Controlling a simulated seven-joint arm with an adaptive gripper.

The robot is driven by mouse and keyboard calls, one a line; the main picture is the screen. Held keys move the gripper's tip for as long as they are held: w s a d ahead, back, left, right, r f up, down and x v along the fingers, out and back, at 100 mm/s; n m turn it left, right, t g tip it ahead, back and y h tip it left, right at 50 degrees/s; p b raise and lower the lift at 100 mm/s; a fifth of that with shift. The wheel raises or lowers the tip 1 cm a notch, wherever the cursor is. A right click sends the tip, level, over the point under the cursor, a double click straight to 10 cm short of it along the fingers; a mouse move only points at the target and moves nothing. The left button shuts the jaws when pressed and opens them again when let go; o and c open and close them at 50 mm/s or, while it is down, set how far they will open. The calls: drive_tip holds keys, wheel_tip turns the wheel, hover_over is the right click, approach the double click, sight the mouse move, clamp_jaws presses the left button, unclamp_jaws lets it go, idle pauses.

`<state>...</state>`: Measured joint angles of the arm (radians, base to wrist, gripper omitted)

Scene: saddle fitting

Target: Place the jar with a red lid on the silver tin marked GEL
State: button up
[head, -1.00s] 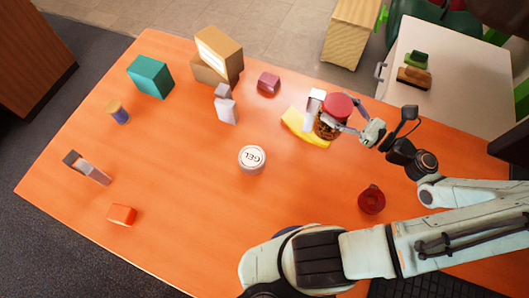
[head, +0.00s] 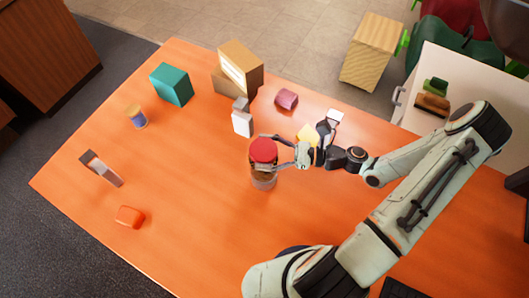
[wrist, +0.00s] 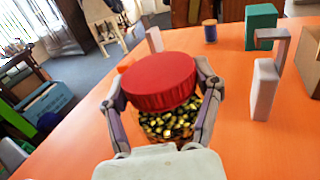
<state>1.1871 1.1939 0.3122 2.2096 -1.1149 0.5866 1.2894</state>
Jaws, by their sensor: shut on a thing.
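The jar with a red lid (head: 263,150) is upright in my gripper (head: 276,160). In the wrist view the jar (wrist: 165,123) shows dark and gold contents, with a gripper finger against each side. The tin is hidden in the wrist view.
A grey-white angled block (head: 242,120) stands behind the jar, near cardboard boxes (head: 240,68) and a teal box (head: 171,85).

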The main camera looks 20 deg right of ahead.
drive_tip(key=shift+f, duration=0.6)
drive_tip(key=o, duration=1.2)
drive_tip(key=shift+f, duration=0.2)
drive_tip(key=shift+r, duration=0.1)
